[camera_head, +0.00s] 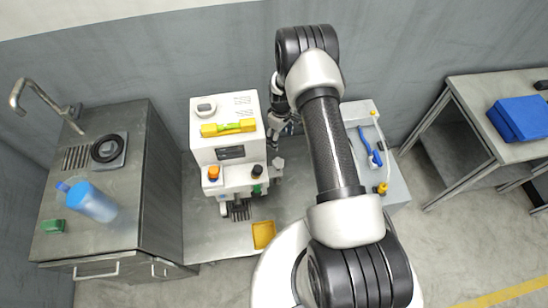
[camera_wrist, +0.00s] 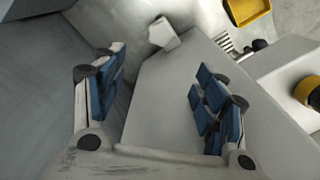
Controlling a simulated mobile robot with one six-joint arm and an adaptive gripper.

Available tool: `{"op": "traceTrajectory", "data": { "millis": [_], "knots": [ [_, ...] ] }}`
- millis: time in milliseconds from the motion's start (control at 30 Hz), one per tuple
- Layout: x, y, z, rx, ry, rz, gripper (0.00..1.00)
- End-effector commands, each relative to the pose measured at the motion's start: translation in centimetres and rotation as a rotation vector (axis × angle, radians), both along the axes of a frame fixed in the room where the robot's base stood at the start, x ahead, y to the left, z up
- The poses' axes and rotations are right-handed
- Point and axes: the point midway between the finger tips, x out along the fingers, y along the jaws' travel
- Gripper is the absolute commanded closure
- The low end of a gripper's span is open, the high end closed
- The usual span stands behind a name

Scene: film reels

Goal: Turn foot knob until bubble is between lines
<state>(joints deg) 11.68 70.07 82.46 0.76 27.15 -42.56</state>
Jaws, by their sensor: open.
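The white machine (camera_head: 226,165) stands on the metal bench, with a yellow spirit level (camera_head: 229,127) on its top. The level has a greenish vial; the bubble and lines are too small to read. A pale faceted knob (camera_head: 278,162), apparently the foot knob, sits low beside the machine's right side. It also shows in the wrist view (camera_wrist: 163,35), beyond the fingertips. My gripper (camera_wrist: 160,65) is open, its blue-padded fingers apart and nothing held between them. In the head view my gripper (camera_head: 285,126) is behind the machine's right side, partly hidden by my arm.
A yellow tray (camera_head: 263,234) lies in front of the machine. The machine's front has an orange knob (camera_head: 214,173) and a black knob (camera_head: 257,171). A sink counter (camera_head: 128,215) stands left. A grey tray with tools (camera_head: 397,188) is right of my arm.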

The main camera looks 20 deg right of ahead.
Motion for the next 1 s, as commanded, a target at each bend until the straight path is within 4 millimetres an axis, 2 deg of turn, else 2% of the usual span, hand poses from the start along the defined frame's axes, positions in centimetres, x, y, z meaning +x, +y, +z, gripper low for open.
{"op": "traceTrajectory", "data": {
  "millis": [67, 367, 800, 1000],
  "knots": [
    [-0.3, -0.1, -1.5, 0.002, 0.007, 0.008, 0.34],
    [-0.7, -0.2, -4.7, 0.003, 0.013, 0.015, 0.34],
    [-0.8, -0.1, -14.3, 0.003, 0.012, 0.015, 0.34],
    [-0.7, 0.0, -17.9, 0.002, 0.012, 0.015, 0.34]
  ]
}}
